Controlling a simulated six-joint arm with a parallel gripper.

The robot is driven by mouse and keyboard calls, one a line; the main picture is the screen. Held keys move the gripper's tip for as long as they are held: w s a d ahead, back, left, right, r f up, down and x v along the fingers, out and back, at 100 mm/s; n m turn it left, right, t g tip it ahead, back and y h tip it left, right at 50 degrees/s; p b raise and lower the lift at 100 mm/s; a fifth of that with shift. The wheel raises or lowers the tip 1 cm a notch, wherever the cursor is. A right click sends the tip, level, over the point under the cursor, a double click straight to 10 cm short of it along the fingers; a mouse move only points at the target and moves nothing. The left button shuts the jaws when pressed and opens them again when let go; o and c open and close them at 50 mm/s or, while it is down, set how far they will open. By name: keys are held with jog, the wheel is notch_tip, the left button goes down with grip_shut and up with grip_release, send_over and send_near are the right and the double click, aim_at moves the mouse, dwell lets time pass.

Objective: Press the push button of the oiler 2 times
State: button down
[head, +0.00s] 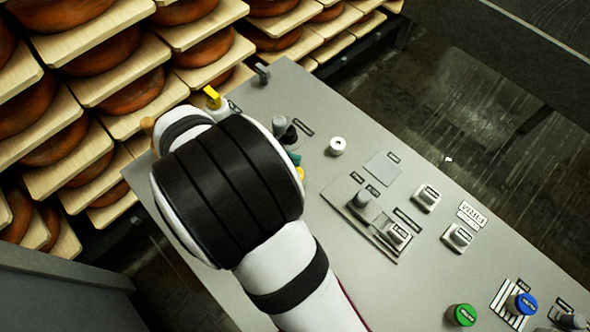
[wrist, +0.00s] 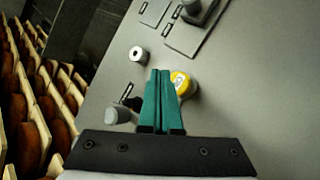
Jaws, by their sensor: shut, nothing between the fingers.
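My gripper (wrist: 160,72) is shut and empty, its two green fingers together over the grey panel. Its green tip also shows in the head view (head: 293,158), just past my arm. A round yellow button (wrist: 183,86) with a marked face sits right beside the fingers in the wrist view, partly covered by them; a bit of it shows in the head view (head: 300,173). A white round button (wrist: 138,54) stands at the upper left of the fingers, also in the head view (head: 337,146). I cannot read which control is labelled oiler, nor tell whether the fingers touch anything.
A grey knob (wrist: 117,115) is left of the fingers. A raised plate with a knob (head: 363,199) and several square buttons (head: 426,198) lie to the right on the panel (head: 300,90). Green (head: 462,315) and blue (head: 525,304) buttons are at lower right. Cheese shelves (head: 110,90) stand behind.

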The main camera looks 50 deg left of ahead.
jog(key=shift+r, duration=1.25)
dwell(1.5)
notch_tip(320, 180, up, 4)
jog(key=shift+f, duration=0.1)
jog(key=shift+f, duration=0.1)
jog(key=shift+f, duration=4.35)
jog(key=shift+f, duration=0.1)
jog(key=shift+f, duration=0.3)
